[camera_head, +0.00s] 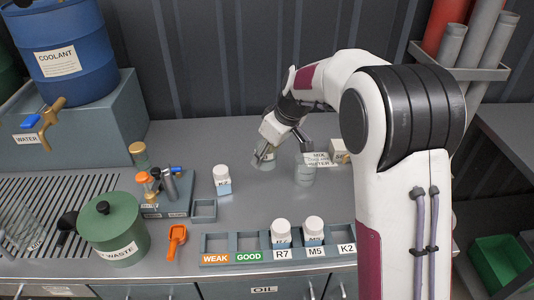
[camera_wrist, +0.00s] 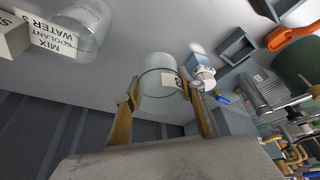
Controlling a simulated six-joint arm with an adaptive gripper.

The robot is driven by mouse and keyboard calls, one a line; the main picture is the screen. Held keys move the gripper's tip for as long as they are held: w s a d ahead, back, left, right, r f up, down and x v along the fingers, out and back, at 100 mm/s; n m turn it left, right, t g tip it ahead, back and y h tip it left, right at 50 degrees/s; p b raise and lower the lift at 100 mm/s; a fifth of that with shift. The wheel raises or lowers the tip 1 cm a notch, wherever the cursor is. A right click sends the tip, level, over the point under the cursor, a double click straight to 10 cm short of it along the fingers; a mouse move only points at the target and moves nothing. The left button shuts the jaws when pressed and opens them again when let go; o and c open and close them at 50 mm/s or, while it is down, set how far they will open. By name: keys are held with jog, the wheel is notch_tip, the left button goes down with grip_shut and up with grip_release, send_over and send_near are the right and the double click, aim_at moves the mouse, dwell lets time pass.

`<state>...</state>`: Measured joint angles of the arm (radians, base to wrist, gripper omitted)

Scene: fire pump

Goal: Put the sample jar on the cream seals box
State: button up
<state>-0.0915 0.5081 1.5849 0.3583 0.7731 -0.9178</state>
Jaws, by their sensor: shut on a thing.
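The sample jar, a clear glass jar (camera_head: 264,161) with a small white label, is between the fingers of my gripper (camera_head: 267,148). In the wrist view the jar (camera_wrist: 160,78) is gripped between both fingertips (camera_wrist: 160,100). I cannot tell whether its base touches the bench. The cream seals box (camera_head: 340,148) stands to the right on the bench, partly hidden by my arm, its label cut off. Its corner also shows at the left edge of the wrist view (camera_wrist: 10,38).
A clear beaker (camera_head: 304,174) labelled for mixing coolant and water stands between the jar and the box. A white-capped bottle (camera_head: 222,182) stands left of the jar. A labelled rack (camera_head: 250,257) with two bottles is at the front.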

dwell(0.4)
jog(key=shift+w+d+r+m+h, duration=0.2)
jog(key=shift+w+d+m, duration=0.15)
jog(key=shift+m, duration=0.25)
jog(key=shift+w+d+r+m+h, duration=0.2)
jog(key=shift+w+d+m, duration=0.15)
jog(key=shift+m, duration=0.25)
jog(key=w+d+r+m+t+h, duration=0.1)
jog(key=w+d+r+m+h, duration=0.1)
jog(key=w+d+m, duration=0.7)
jog(key=m+h, duration=0.2)
send_over(337, 150)
jog(key=w+d, duration=0.3)
jog(key=shift+s+f, duration=0.1)
jog(key=shift+f, duration=0.65)
jog(key=shift+d+f, duration=0.15)
jog(key=shift+d, duration=0.2)
jog(key=shift+f, duration=2.5)
jog(key=shift+f, duration=0.1)
